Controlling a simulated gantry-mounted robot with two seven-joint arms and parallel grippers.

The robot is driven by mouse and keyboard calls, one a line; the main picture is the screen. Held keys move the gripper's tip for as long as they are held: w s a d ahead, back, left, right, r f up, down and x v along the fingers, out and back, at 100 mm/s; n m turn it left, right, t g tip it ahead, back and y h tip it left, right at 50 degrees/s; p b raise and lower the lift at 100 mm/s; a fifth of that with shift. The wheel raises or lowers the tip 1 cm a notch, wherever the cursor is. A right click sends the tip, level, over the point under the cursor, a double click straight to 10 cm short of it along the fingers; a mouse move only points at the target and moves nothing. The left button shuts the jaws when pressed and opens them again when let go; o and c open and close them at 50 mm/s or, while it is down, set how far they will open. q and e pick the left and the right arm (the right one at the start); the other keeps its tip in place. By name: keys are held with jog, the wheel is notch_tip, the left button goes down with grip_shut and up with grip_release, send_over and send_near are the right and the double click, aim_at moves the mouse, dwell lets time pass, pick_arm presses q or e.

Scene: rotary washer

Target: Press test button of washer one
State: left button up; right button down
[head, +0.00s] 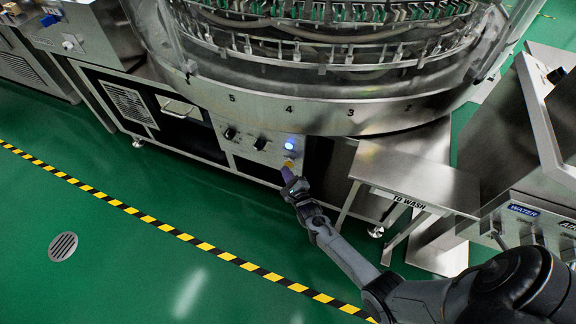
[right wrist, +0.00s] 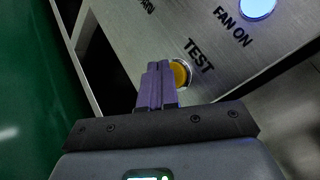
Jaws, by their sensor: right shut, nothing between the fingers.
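The rotary washer (head: 375,118) is a large round steel machine with numbered stations on its rim. Its front control panel (head: 262,147) carries a lit blue light and dark knobs. In the right wrist view, a yellow round button (right wrist: 180,74) with a metal ring sits beside the word TEST. My right gripper (head: 286,172) is at the panel's lower right, and its purple fingers (right wrist: 156,84) are shut and empty. The fingertips overlap the left side of the yellow button in the picture; I cannot tell whether they touch it. My left gripper is not in view.
The lit FAN ON button (right wrist: 257,6) is at the upper right of the panel. A steel table marked TO WASH (head: 420,183) stands right of the panel, with a steel unit labelled WATER (head: 523,210) farther right. The green floor (head: 140,245) in front is clear.

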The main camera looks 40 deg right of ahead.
jog(key=shift+w+d, duration=0.15)
jog(key=shift+d, duration=0.2)
dwell(0.7)
dwell(0.5)
jog(key=shift+s+a, duration=0.3)
jog(key=shift+a, duration=0.45)
jog(key=shift+a+p, duration=0.1)
jog(key=shift+p, duration=0.25)
jog(key=shift+s+a+p, duration=0.25)
jog(key=shift+s+a, duration=0.1)
jog(key=shift+a, duration=0.35)
jog(key=shift+s+a+p, duration=0.3)
jog(key=shift+s+a, duration=0.05)
jog(key=shift+a, duration=0.4)
jog(key=shift+s+a+p, duration=0.25)
jog(key=shift+s+a, duration=0.1)
jog(key=shift+a, duration=0.35)
